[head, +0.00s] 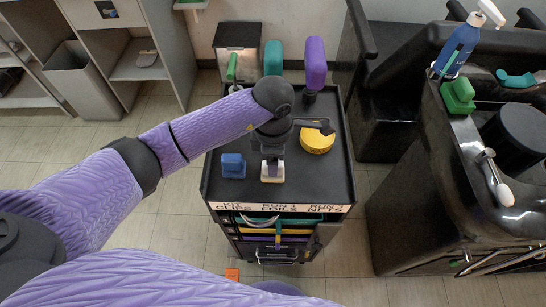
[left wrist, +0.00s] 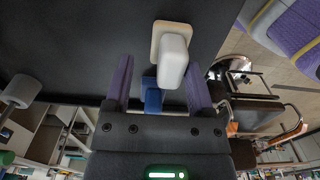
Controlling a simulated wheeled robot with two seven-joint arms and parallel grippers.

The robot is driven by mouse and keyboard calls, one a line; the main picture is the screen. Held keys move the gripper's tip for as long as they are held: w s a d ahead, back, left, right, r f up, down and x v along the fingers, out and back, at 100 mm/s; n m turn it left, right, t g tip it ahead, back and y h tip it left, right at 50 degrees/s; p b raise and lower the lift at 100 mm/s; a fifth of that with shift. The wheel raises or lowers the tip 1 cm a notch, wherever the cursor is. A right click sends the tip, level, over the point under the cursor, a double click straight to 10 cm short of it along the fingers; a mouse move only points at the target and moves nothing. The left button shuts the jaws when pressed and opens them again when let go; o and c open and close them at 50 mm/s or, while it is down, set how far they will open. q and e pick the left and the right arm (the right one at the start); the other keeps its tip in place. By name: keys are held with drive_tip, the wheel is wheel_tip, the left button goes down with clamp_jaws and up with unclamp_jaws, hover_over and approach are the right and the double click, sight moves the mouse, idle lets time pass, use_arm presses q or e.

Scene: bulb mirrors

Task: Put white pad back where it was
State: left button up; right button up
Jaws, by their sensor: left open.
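The white pad (head: 272,178) sits on the top of the black cart (head: 226,203). It has a cream base, and in the left wrist view a rounded white grip (left wrist: 173,60) stands on that base. My left gripper (head: 271,160) points down over the pad and hides part of it in the head view. Its purple fingers (left wrist: 160,80) are open, with the grip showing between and just beyond their tips. I cannot tell whether they touch it. My right gripper is not in view.
Green, teal and purple brush-like items line the cart's back. A black counter (head: 420,190) with a green block (head: 458,96) and blue spray bottle (head: 458,48) stands right.

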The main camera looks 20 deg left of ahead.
use_arm(q)
wheel_tip(320, 180, up, 10)
drive_tip(key=p, duration=0.1)
drive_tip(key=shift+p, duration=0.4)
